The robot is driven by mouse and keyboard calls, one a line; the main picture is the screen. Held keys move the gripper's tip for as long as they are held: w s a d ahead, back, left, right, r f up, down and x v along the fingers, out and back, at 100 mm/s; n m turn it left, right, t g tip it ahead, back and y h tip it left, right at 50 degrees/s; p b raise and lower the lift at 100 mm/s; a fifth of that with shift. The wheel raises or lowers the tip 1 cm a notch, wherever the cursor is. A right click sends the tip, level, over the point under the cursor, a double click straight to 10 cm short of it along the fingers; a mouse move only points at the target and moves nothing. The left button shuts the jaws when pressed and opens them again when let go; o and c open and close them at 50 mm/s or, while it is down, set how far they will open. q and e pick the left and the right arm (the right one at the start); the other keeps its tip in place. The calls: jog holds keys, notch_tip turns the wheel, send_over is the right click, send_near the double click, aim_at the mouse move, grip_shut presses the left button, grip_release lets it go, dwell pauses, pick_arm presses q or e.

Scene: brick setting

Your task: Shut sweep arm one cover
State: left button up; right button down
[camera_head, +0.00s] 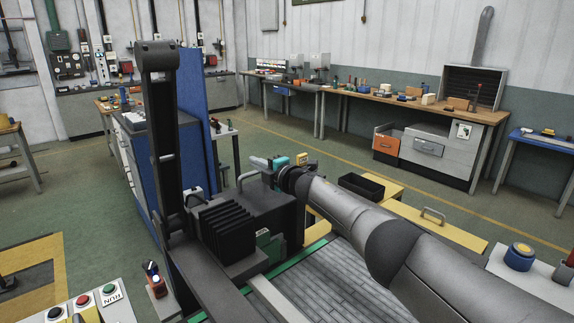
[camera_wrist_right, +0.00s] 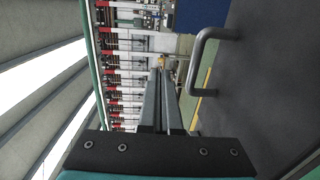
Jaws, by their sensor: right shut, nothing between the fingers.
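My right arm reaches in from the lower right of the head view. Its gripper (camera_head: 258,162) is beside the upper edge of a dark machine housing (camera_head: 268,207). In the right wrist view the gripper's two long fingers (camera_wrist_right: 160,78) are shut with nothing between them. A grey bar handle (camera_wrist_right: 200,60) on a dark panel (camera_wrist_right: 265,75) is right of the fingers, apart from them in the picture. The handle also shows in the head view (camera_head: 240,181). No label shows which part is sweep arm one cover, and I cannot tell how far the panel is open. My left gripper is out of view.
A tall dark column (camera_head: 165,120) and black bellows (camera_head: 226,228) stand left of the housing. A button panel (camera_head: 95,306) is at the lower left. A yellow panel with a handle (camera_head: 433,215) lies right of the arm.

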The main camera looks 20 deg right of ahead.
jog(key=shift+p+v, duration=1.1)
jog(key=shift+v, duration=0.25)
jog(key=p+v, duration=0.2)
jog(key=v, duration=0.8)
jog(key=shift+s, duration=0.15)
